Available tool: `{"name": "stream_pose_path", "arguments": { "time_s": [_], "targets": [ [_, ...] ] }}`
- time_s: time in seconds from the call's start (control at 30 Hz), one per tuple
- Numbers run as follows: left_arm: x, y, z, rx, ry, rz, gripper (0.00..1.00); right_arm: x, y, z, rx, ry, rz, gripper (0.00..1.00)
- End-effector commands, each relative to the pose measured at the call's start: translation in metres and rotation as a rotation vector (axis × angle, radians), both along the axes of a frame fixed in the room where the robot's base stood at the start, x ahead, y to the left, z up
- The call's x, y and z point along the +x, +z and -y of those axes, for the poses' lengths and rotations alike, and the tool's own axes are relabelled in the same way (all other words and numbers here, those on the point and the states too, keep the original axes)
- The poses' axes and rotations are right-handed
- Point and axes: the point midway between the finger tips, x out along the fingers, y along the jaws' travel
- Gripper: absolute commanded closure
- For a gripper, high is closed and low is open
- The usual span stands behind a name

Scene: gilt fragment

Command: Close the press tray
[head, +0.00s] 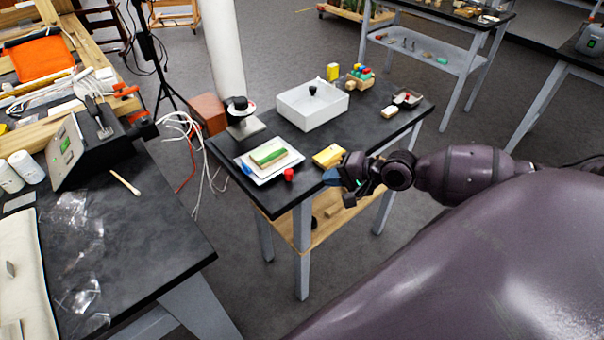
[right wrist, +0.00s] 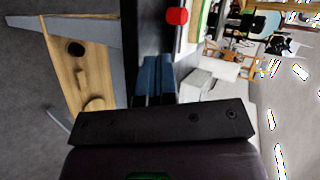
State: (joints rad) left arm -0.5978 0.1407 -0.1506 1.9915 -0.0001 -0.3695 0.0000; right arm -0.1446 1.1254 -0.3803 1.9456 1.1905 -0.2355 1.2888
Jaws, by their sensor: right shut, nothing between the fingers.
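No part is plainly marked as the press tray, and I cannot tell which thing it is. A flat white tray (head: 255,175) holding a green and cream block (head: 268,156) lies near the front of the black-topped table. A deep white box (head: 318,117) with a black knob in it stands behind. My right gripper (head: 331,177) is at the table's front right edge, close to a yellow block (head: 328,156). Its blue fingers (right wrist: 155,78) are shut and empty, beside the dark table edge in the right wrist view. My left gripper is out of view.
A small red piece (head: 289,174) stands near the table edge; it also shows in the right wrist view (right wrist: 177,16). A wooden shelf (head: 325,228) sits below the tabletop. A second black bench (head: 150,220) with a black device (head: 95,150) is at left. Floor lies between them.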

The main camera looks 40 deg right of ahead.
Motion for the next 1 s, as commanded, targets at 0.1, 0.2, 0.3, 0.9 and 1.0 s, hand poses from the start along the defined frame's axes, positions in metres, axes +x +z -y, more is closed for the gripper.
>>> {"name": "stream_pose_path", "arguments": {
  "time_s": [0.1, 0.2, 0.3, 0.9, 1.0],
  "targets": [
    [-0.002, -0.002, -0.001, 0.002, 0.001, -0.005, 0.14, 0.017, -0.011, -0.011, 0.003, 0.0, 0.001, 1.0],
    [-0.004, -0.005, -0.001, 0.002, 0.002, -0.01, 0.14, 0.03, -0.019, -0.019, 0.002, 0.0, 0.003, 1.0],
    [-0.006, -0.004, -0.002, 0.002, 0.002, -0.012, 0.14, 0.043, -0.021, -0.026, 0.002, 0.001, 0.004, 1.0],
    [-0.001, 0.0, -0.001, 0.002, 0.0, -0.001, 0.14, 0.066, -0.022, -0.041, -0.001, 0.001, 0.0, 1.0],
    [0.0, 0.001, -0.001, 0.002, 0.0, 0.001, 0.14, 0.066, -0.022, -0.041, -0.001, 0.001, 0.0, 1.0]
  ]
}}
